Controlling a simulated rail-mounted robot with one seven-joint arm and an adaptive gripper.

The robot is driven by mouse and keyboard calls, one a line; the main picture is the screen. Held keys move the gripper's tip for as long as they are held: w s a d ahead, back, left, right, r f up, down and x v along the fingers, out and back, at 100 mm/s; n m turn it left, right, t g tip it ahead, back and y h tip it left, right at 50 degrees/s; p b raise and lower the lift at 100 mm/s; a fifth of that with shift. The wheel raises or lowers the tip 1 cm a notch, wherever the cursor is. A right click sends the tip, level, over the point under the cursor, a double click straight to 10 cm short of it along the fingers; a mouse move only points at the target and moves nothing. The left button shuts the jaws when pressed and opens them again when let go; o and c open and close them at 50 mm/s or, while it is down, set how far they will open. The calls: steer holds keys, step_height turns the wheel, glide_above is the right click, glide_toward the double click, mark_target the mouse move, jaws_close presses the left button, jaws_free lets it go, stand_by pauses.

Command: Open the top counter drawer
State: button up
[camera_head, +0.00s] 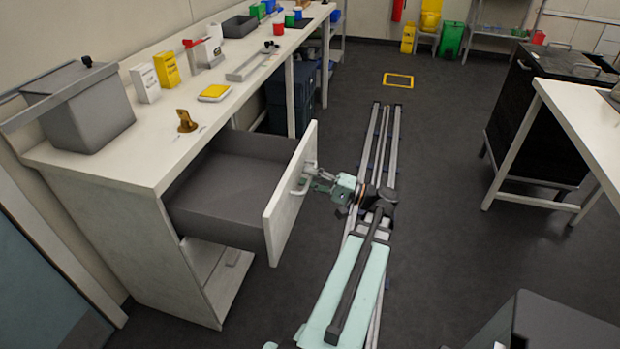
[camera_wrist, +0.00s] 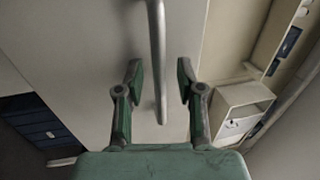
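The top counter drawer (camera_head: 228,190) is pulled far out from under the white counter, and its grey inside is empty. Its white front panel (camera_head: 291,195) carries a metal bar handle (camera_head: 303,181). My gripper (camera_head: 314,178) is at the handle. In the wrist view the handle (camera_wrist: 157,50) stands between my two green fingers (camera_wrist: 159,82), with a gap on each side. The fingers are apart and do not appear to touch the bar.
The counter (camera_head: 150,165) holds a grey bin (camera_head: 85,105), a yellow box (camera_head: 167,69), a white bottle (camera_head: 145,82) and a small brown object (camera_head: 186,121) near its edge. A rail (camera_head: 385,145) runs along the floor. A white table (camera_head: 585,120) stands at the right.

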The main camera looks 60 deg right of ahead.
steer(key=shift+s, duration=0.1)
steer(key=v, duration=1.1)
steer(key=shift+s+f, duration=0.15)
steer(key=shift+s, duration=0.2)
steer(key=shift+d, duration=0.1)
